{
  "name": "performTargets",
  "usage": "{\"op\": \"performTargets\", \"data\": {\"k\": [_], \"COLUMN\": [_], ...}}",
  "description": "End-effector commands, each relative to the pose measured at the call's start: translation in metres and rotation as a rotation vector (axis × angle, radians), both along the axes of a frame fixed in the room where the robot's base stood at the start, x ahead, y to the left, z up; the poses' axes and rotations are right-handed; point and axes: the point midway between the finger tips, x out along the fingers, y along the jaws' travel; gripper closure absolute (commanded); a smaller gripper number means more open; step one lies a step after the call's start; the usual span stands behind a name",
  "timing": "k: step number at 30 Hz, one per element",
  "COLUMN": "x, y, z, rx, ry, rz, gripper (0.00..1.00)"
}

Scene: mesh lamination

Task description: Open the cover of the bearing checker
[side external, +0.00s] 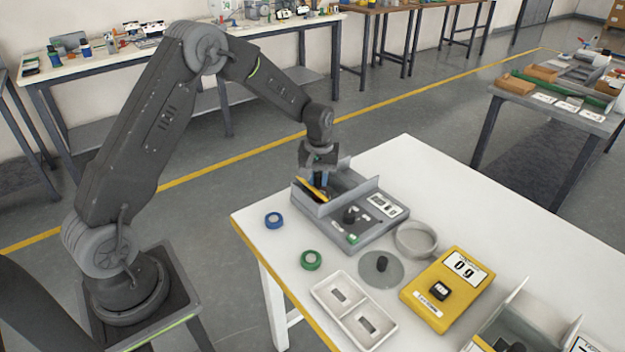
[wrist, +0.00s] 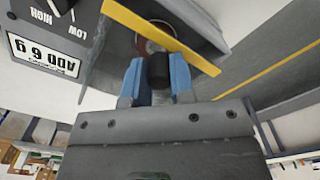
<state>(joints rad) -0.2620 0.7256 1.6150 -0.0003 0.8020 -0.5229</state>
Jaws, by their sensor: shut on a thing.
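The bearing checker (side external: 372,232) is a grey box near the table's far left corner in the side view, with a display, a black knob (side external: 350,214) and a green button (side external: 352,238). Its display (wrist: 45,56) reads "ADD 6 g", upside down in the wrist view. A yellow-edged strip (wrist: 160,35), seemingly the cover's edge, runs slanted just beyond my fingers; it also shows in the side view (side external: 311,190). My gripper (wrist: 156,82) has blue fingers shut on a black handle (wrist: 158,70). The gripper hides part of the cover, and I cannot tell how far it is open.
The table's far right is clear.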

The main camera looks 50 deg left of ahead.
Motion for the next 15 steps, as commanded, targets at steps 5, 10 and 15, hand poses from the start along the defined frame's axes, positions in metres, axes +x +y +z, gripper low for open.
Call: {"op": "performTargets", "data": {"k": [5,10,15], "x": [0.034,0.06,0.076], "y": [0.0,0.001,0.001], "z": [0.0,0.0,0.0], "rx": [0.001,0.001,0.001], "ry": [-0.004,-0.004,-0.004], "rz": [-0.001,0.0,0.0], "gripper": [1.0,1.0,1.0]}}
